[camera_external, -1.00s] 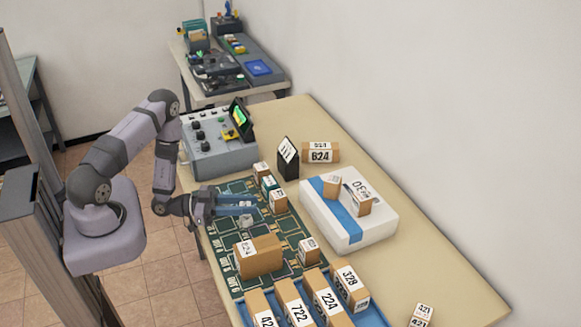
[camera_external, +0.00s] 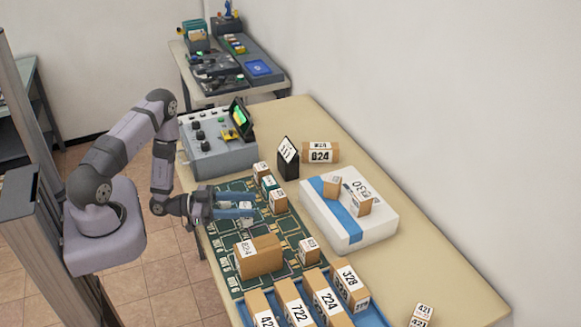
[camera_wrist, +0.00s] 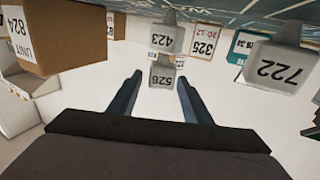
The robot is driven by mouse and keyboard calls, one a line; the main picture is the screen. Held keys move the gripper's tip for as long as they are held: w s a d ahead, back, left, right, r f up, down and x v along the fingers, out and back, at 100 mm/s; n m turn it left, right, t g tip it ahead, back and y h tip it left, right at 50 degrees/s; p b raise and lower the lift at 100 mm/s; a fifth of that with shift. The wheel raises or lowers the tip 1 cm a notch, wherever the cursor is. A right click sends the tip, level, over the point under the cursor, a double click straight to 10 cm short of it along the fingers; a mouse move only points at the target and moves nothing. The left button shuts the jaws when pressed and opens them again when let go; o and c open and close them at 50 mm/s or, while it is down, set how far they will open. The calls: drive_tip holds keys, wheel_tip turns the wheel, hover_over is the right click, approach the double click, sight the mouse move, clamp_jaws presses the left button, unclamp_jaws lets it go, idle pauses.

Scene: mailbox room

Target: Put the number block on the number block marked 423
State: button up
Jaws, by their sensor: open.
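In the wrist view, which shows the mat at the top, the grey block marked 423 (camera_wrist: 165,39) stands near the upper middle. A smaller-looking grey block marked 526 (camera_wrist: 162,77) shows just below it in the picture and seems to rest on its top; contact is not clear. My gripper (camera_wrist: 159,79) is open, with one finger on either side of the 526 block and gaps beside it. In the external view my gripper (camera_external: 250,209) is low over the green mat, and a small grey block (camera_external: 246,222) shows partly hidden under the fingers.
A larger brown 824 box (camera_external: 259,257) stands in front on the mat (camera_external: 222,252). A white and blue parcel (camera_external: 341,238) lies right, a control box (camera_external: 222,157) behind.

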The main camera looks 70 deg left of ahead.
drive_tip(key=shift+v, duration=1)
wheel_tip(320, 180, up, 7)
drive_tip(key=p, duration=0.5)
drive_tip(key=shift+s+p, duration=0.15)
drive_tip(key=shift+p, duration=0.2)
